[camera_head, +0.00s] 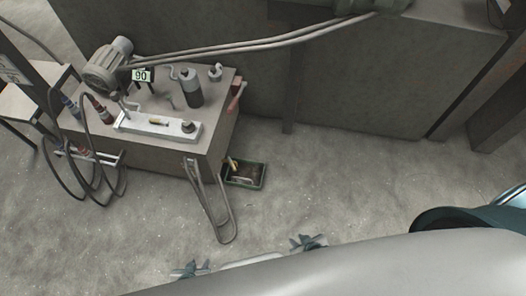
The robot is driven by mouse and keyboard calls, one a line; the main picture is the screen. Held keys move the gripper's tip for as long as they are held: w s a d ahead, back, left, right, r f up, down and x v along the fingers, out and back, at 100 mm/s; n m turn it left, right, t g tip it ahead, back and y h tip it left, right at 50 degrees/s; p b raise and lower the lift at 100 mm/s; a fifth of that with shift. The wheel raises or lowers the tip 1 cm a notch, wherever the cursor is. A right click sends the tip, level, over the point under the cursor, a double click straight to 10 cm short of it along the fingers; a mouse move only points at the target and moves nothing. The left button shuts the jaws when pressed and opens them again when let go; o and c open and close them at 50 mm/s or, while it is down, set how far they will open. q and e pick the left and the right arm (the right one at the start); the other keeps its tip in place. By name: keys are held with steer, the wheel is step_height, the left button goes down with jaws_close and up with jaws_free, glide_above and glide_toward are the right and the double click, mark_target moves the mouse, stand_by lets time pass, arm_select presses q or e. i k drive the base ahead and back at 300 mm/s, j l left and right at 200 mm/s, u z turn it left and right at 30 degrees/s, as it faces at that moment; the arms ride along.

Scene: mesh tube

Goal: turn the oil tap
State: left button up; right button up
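A grey metal machine box (170,157) stands at the left with fittings on its top. I cannot tell for sure which fitting is the oil tap. A small grey tap-like fitting (215,73) is at the back right of the top, beside an upright grey cylinder (190,88). Two small dark pronged shapes at the lower edge look like my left gripper (190,269) and my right gripper (309,242). Both are well apart from the box, on the near side. They are partly hidden and too small to show whether they are open.
A motor (107,66), a "90" sign (141,75) and a pale plate (158,126) are on the box. Black hoses (62,172) hang at its left, a bent metal rail (212,205) stands in front, and a green-edged tray (245,174) lies to its right. The floor at centre right is clear.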

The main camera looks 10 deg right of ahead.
mark_target(232, 163)
steer(key=i+l, duration=0.1)
steer(key=l, duration=0.35)
steer(key=i+l, duration=0.15)
steer(key=l, duration=0.25)
steer(key=i+l, duration=0.1)
steer(key=l, duration=0.35)
steer(key=i+l+z, duration=0.1)
steer(key=l, duration=0.3)
